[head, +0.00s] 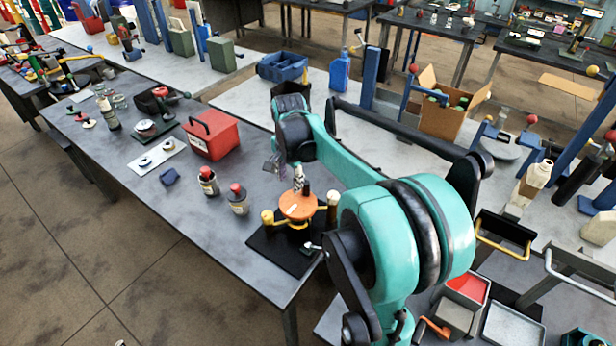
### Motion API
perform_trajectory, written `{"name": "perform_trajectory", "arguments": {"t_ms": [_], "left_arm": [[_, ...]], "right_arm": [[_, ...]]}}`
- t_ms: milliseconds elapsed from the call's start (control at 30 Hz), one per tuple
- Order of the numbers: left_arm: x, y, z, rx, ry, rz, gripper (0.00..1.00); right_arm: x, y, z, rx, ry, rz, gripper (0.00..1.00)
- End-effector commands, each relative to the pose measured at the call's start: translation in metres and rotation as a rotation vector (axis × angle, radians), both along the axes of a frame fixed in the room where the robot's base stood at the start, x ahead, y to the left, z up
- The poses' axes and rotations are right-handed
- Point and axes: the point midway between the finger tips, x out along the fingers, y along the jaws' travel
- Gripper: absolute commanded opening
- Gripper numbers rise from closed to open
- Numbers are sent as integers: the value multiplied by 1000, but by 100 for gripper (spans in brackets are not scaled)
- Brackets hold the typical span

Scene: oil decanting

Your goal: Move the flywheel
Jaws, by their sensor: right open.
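An orange round disc (298,205), which looks like the flywheel, sits on a stand with yellow arms on a black base plate (270,246) near the right end of the grey table. A dark upright piece stands on the disc. My teal right arm reaches in from the lower right. Its right gripper (276,168) is open, above and a little behind the disc in the picture. I see nothing between its fingers, though they are small and partly blurred. The arm hides part of the area right of the disc. My left gripper is not in view.
A red box (211,134) is farther back. A blue crate (283,66) and an open cardboard box (443,112) are on the table behind. The table's front left is mostly clear.

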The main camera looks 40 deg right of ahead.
Motion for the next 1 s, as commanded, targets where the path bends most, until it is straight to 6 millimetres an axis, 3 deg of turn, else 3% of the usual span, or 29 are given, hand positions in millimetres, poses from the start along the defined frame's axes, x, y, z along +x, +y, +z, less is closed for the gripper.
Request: {"name": "perform_trajectory", "arguments": {"t_ms": [100, 300, 467, 800, 1000], "left_arm": [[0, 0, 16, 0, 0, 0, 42], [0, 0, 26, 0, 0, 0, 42], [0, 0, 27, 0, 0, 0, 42], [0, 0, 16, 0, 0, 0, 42], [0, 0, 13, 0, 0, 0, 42]], "right_arm": [[16, -39, -3, 42, 53, -208, 42], [25, -78, -17, 81, 112, -434, 42], [26, -87, -27, 90, 129, -496, 42], [26, -88, -79, 90, 129, -498, 42], [26, -87, -99, 90, 129, -498, 42]]}}
